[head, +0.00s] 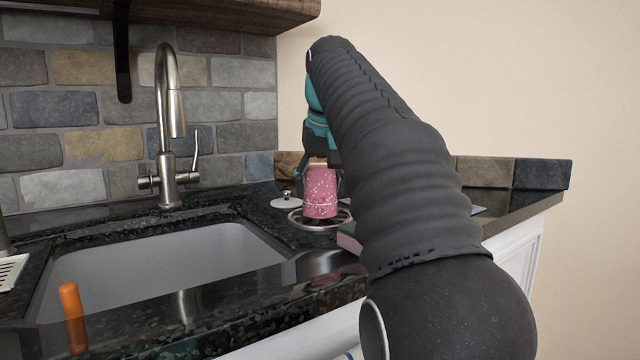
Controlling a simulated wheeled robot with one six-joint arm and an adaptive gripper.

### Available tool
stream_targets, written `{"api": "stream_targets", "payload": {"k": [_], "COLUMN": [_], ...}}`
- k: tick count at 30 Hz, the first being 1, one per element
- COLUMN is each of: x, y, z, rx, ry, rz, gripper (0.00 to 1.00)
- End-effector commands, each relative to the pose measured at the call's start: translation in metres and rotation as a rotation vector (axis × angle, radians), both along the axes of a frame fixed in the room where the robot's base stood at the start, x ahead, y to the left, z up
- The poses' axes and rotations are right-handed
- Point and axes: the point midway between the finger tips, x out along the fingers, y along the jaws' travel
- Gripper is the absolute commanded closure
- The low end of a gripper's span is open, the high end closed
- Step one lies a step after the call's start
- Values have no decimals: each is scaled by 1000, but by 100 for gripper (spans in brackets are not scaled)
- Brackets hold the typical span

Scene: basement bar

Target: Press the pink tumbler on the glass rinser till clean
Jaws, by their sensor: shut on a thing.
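The pink tumbler (320,193) has light specks on its side. It is at the rinser, right of the sink, and I cannot tell whether it touches it. The glass rinser (297,220) is a round dark ring with a metal rim set in the counter, partly hidden by the tumbler and my arm. My gripper (320,165) comes down from above and is shut on the tumbler. My dark arm hides much of the gripper and its right side.
A sink (160,265) with a tall metal faucet (168,120) lies to the left. A white lidded thing (285,201) sits left of the rinser. A pink and green block (349,238) lies just in front. An orange stick (72,315) stands at the front left.

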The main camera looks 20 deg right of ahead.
Motion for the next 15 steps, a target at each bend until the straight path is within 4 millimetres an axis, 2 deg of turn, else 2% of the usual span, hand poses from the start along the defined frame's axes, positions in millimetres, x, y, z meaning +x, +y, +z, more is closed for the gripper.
{"api": "stream_targets", "payload": {"k": [10, 15], "x": [0, 0], "y": [0, 0], "z": [-1, 9], "rx": [1, 1], "ry": [3, 3], "rz": [0, 0], "gripper": [73, 73]}}
